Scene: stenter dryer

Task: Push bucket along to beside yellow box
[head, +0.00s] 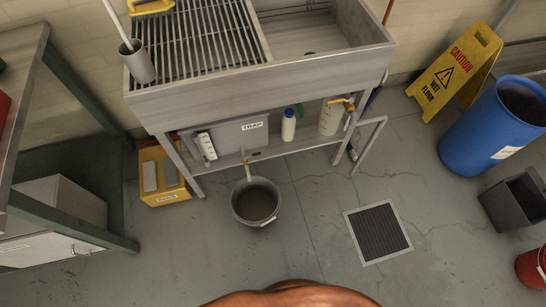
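A grey round bucket (256,220) stands upright on the floor in front of the sink, below the small tap of the box marked TRAP. Its inside looks dark, and a pale handle lies at its front rim. The yellow box (173,198) stands on the floor to the left of the bucket, partly behind a sink leg, with grey-white items in its top. A strip of bare floor separates the two. My gripper is not in view; only an orange-brown part, likely of my own body, shows at the bottom edge.
A steel sink (270,85) on legs stands over the tap. A floor grate (378,233) lies right of the bucket. A green-framed bench (75,235) is at left. A blue barrel (470,140), black bin (497,205), red bucket (528,270) and wet-floor sign (452,75) stand at right.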

